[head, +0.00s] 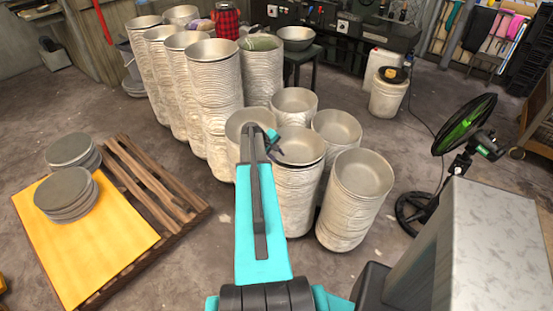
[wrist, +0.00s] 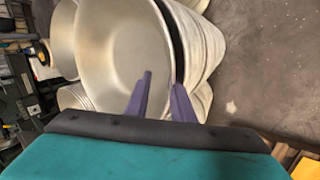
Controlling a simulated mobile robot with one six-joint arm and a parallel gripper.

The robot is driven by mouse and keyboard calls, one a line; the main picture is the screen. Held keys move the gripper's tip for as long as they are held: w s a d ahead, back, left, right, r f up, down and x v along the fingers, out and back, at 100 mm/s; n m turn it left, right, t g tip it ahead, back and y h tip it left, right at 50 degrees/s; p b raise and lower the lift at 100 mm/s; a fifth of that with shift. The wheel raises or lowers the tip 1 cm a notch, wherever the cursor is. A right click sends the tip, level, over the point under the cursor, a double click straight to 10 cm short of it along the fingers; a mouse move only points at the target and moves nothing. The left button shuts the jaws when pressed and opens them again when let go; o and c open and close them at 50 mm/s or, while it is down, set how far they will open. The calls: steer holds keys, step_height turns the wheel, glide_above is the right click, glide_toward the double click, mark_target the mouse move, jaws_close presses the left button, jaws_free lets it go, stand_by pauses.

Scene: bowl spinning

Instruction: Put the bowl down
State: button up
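A beige metal bowl (head: 302,145) is on top of the middle front stack of bowls (head: 296,198). A dark gap shows between it and the stack below; I cannot tell whether it sits fully level. My gripper (head: 272,141) is at the bowl's left rim in the head view. In the wrist view, the bowl (wrist: 110,45) fills the middle. The two purple fingers of my gripper (wrist: 160,88) straddle its rim, one inside and one outside. They stand apart, with space between the inner finger and the rim edge. Finger contact with the bowl is unclear.
Several bowl stacks crowd round, including one at front right (head: 355,205) and tall ones behind left (head: 213,100). A wooden pallet (head: 155,185) with a yellow sheet (head: 85,240) and grey discs lies left. A green fan (head: 465,125) and grey box (head: 490,250) stand right.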

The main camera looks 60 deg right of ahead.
steer(key=b+v, duration=0.2)
steer(key=v, duration=0.9)
steer(key=shift+a, duration=0.1)
stand_by(0.5)
steer(key=w+a+f+n+y, duration=0.1)
steer(key=w+a+f, duration=0.2)
steer(key=a+f, duration=0.6)
steer(key=w+a+f+n+y, duration=0.1)
steer(key=w+a+f, duration=0.3)
steer(key=a, duration=1)
steer(key=w+a+f+n+y, duration=0.1)
steer(key=w+a+f+y, duration=0.1)
steer(key=a+f, duration=0.75)
steer(key=s+a+f+g, duration=0.1)
steer(key=s+a+f, duration=0.2)
steer(key=s+a, duration=0.3)
steer(key=s+a+f+n+g+y, duration=0.1)
steer(key=s+a+f, duration=0.2)
steer(key=a, duration=1.2)
steer(key=s+a+f+n+g, duration=0.1)
steer(key=s+a+f, duration=0.2)
steer(key=s+a, duration=0.5)
steer(key=a, duration=0.2)
steer(key=shift+s+a+y, duration=0.3)
steer(key=shift+s+y, duration=0.1)
